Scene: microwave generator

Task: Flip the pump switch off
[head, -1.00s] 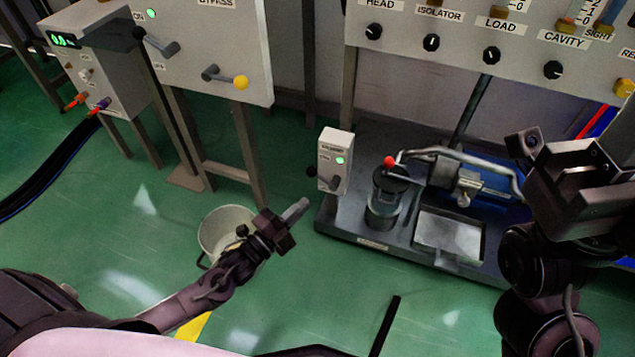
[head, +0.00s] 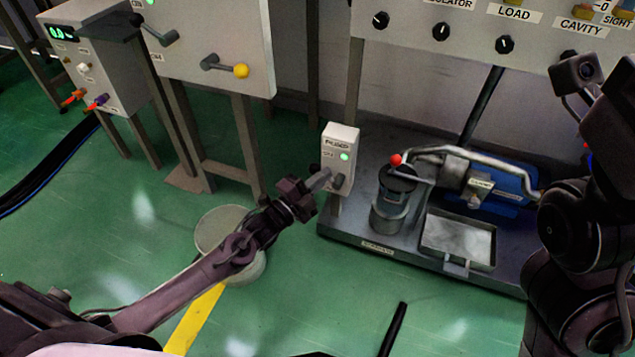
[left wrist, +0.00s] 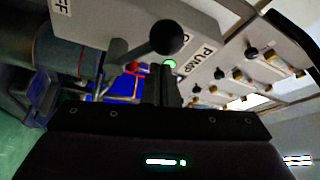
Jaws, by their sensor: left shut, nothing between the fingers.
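The pump switch box (head: 341,146) is a small pale box with a "PUMP" label and a lit green lamp, at the centre of the head view. Its lever (left wrist: 124,53) ends in a black ball knob (left wrist: 166,37) and leans toward the lamp end in the left wrist view; an "FF" label end shows at the other side. My left gripper (head: 320,181) is shut and empty, its tips right by the switch's front. In the left wrist view the fingers (left wrist: 165,90) are just below the knob; contact is unclear. My right gripper (head: 590,85) is at the right edge, its jaws unclear.
A grey pump skid (head: 375,246) with a red-knobbed valve (head: 396,160) and a tray (head: 458,240) stands right of the switch. A bucket (head: 222,226) is behind my left arm. The bypass panel (head: 212,45) stands upper left.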

